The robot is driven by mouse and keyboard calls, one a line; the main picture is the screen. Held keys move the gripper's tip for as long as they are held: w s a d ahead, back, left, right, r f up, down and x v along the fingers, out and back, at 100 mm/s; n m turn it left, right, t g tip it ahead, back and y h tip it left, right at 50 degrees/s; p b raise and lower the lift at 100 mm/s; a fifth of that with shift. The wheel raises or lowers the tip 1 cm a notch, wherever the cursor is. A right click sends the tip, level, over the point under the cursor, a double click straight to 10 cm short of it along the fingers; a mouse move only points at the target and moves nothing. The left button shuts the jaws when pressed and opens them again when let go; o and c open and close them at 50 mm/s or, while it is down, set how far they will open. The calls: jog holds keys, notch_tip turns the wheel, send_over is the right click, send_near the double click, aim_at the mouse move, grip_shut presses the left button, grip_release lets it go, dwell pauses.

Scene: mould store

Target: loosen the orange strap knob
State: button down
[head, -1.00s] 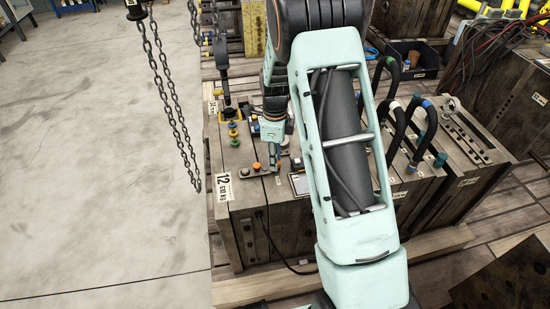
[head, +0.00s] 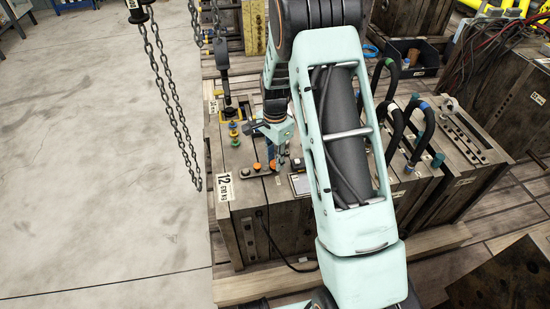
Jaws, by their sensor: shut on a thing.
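A strap (head: 245,172) with orange knobs lies on top of the wooden-sided mould block marked 12. The left orange knob (head: 257,166) stands free on it. The right orange strap knob (head: 272,164) shows at the fingers of my gripper (head: 278,160), partly covered by them. My gripper points down and is shut on this right knob. The fingers are small in the head view, so the exact contact is hard to see.
A stack of yellow, green and blue pieces (head: 233,133) stands behind the strap. Hanging chains (head: 172,90) are at the left. Black hoses (head: 395,127) arch up on the right. Bare concrete floor (head: 90,180) is open at the left.

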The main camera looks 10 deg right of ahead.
jog(key=n, duration=0.7)
jog(key=shift+p, duration=0.3)
jog(key=n, duration=0.6)
jog(key=shift+n+p, duration=0.4)
jog(key=n+p, duration=0.1)
jog(key=n, duration=0.4)
jog(key=n+p, duration=0.1)
jog(key=n, duration=0.4)
jog(key=shift+n, duration=0.3)
jog(key=c, duration=1.7)
grip_release()
jog(key=shift+o, duration=0.2)
notch_tip(320, 180, up, 12)
